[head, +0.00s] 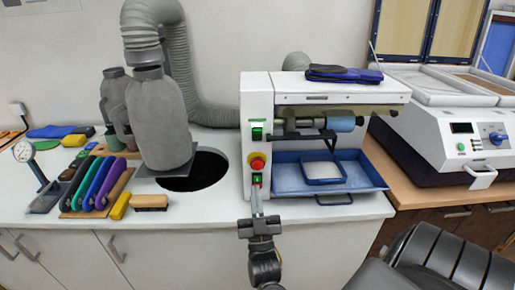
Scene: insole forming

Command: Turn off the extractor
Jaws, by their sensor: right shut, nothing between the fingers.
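The white grinding machine (257,100) stands on the bench, with a control strip on its left front. The strip has a green switch (257,131) at the top, a red knob on a yellow base (257,162) in the middle, and a lower green-and-red switch (257,181). My right gripper (257,197) is shut and empty, its tips right at or just below the lower switch. Contact cannot be told, and the tips partly cover the switch's lower end. A grey extraction hose (185,75) runs behind the machine. My left gripper is out of view.
A grey covered unit (158,115) stands by a round dark hole (205,172) in the bench. A blue tray (285,180) is under the machine. A white press (455,125) stands at right.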

